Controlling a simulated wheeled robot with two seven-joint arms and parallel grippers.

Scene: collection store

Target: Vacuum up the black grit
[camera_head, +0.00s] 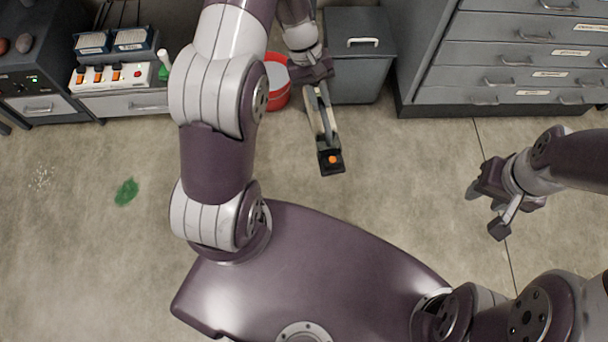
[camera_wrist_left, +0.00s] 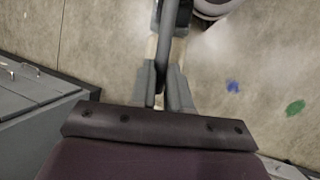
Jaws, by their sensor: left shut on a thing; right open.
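My left gripper (camera_head: 316,84) is shut on a handheld vacuum (camera_head: 325,130), a dark and beige tool with an orange button at its near end. The vacuum hangs over the floor in front of the grey bin. In the left wrist view the fingers (camera_wrist_left: 166,88) close around its dark handle (camera_wrist_left: 172,50). My right gripper (camera_head: 487,212) is open and empty over the floor at the right. I see no black grit in either view; my left arm and base hide part of the floor.
A green patch (camera_head: 126,192) and white specks (camera_head: 41,178) lie on the left floor. A red bucket (camera_head: 277,82), grey bin (camera_head: 358,60) and drawer cabinet (camera_head: 520,55) stand at the back.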

